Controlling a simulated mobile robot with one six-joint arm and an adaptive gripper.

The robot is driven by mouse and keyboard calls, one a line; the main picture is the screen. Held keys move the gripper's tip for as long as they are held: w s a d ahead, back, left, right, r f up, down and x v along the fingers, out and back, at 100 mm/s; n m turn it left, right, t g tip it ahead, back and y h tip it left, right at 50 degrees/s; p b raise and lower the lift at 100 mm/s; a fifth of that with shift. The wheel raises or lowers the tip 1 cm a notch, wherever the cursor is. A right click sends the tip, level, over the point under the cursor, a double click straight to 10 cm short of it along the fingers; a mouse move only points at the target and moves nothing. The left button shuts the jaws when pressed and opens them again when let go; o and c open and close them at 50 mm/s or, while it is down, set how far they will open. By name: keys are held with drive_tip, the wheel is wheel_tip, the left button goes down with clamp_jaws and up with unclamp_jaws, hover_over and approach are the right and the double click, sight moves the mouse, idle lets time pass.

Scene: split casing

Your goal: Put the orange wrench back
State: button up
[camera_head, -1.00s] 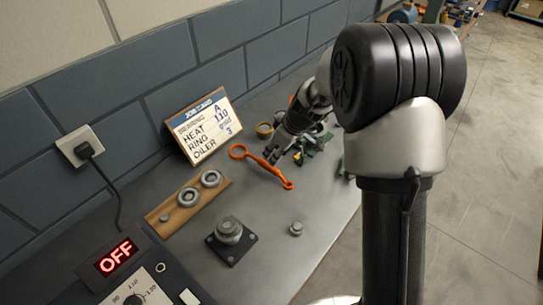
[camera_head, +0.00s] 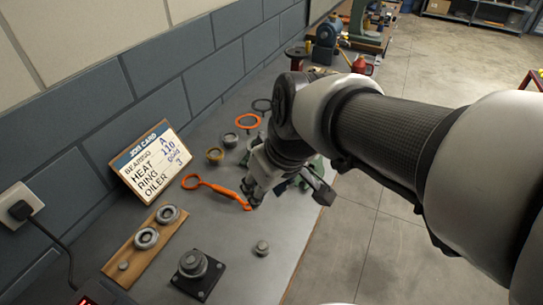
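The orange wrench (camera_head: 217,188) lies on the grey bench top in front of the job card, its ring end to the left and its other end to the right. My gripper (camera_head: 252,194) is low over the bench at the wrench's right end, pointing down. Its fingers are close to the handle there, but I cannot tell whether they touch it. The fingers are small and dark, so I cannot tell whether they are open or shut.
The job card (camera_head: 150,160) leans near the wall. A wooden board (camera_head: 142,246) with rings, a black-based fixture (camera_head: 197,272) and a small metal part (camera_head: 262,248) stand in front. An orange ring (camera_head: 248,121) and a yellowish cup (camera_head: 215,154) lie behind. Green parts crowd my gripper's right.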

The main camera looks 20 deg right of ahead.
drive_tip(key=s+d+m+h, duration=0.1)
drive_tip(key=s+d+m, duration=0.2)
drive_tip(key=s, duration=0.8)
drive_tip(key=shift+t, duration=0.3)
drive_tip(key=shift+d, duration=0.15)
drive_tip(key=shift+c, duration=0.3)
